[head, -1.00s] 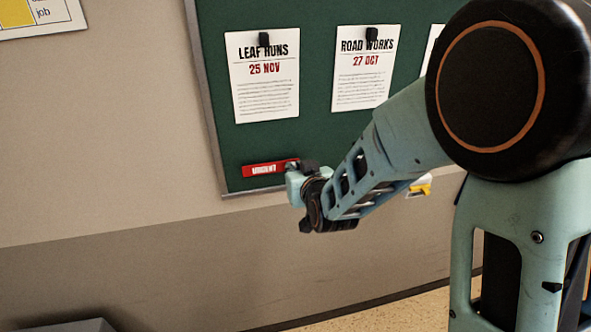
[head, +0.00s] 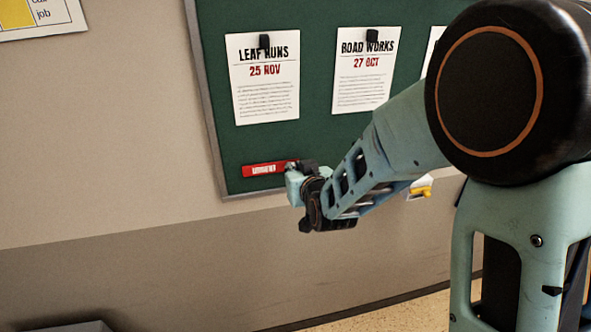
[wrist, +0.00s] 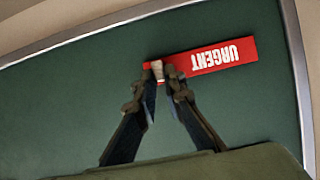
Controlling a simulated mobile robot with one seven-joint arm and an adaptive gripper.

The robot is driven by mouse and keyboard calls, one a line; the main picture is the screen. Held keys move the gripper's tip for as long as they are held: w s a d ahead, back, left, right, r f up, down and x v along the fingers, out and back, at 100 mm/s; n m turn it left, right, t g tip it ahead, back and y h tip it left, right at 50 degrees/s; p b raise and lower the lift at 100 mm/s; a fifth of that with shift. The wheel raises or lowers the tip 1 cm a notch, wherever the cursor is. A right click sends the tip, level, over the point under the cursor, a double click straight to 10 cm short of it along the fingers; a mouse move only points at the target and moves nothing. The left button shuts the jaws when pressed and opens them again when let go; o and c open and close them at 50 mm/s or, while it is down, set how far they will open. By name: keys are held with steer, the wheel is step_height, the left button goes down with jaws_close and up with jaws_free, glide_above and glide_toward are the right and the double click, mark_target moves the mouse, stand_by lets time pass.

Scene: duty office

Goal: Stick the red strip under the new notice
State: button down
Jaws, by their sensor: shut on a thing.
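The red strip (head: 265,169), lettered URGENT, lies against or just in front of the green board near its lower left corner. In the wrist view the red strip (wrist: 215,58) appears upside down, and my gripper (wrist: 158,72) is shut on its end. In the head view my gripper (head: 292,170) is at the strip's right end. The LEAF RUNS notice, dated 25 NOV (head: 268,97), hangs above the strip with a band of bare green between them. The ROAD WORKS notice, dated 27 OCT (head: 360,90), hangs to its right. Whether the strip touches the board cannot be told.
The green board (head: 228,150) has a grey metal frame (head: 208,110). A third notice (head: 431,48) is mostly hidden behind my arm. A small yellow item (head: 420,191) shows below the board. A chart (head: 38,18) hangs at the upper left.

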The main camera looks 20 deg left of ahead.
steer(key=c, duration=1.9)
jaws_free()
steer(key=shift+c, duration=0.2)
steer(key=shift+s, duration=0.1)
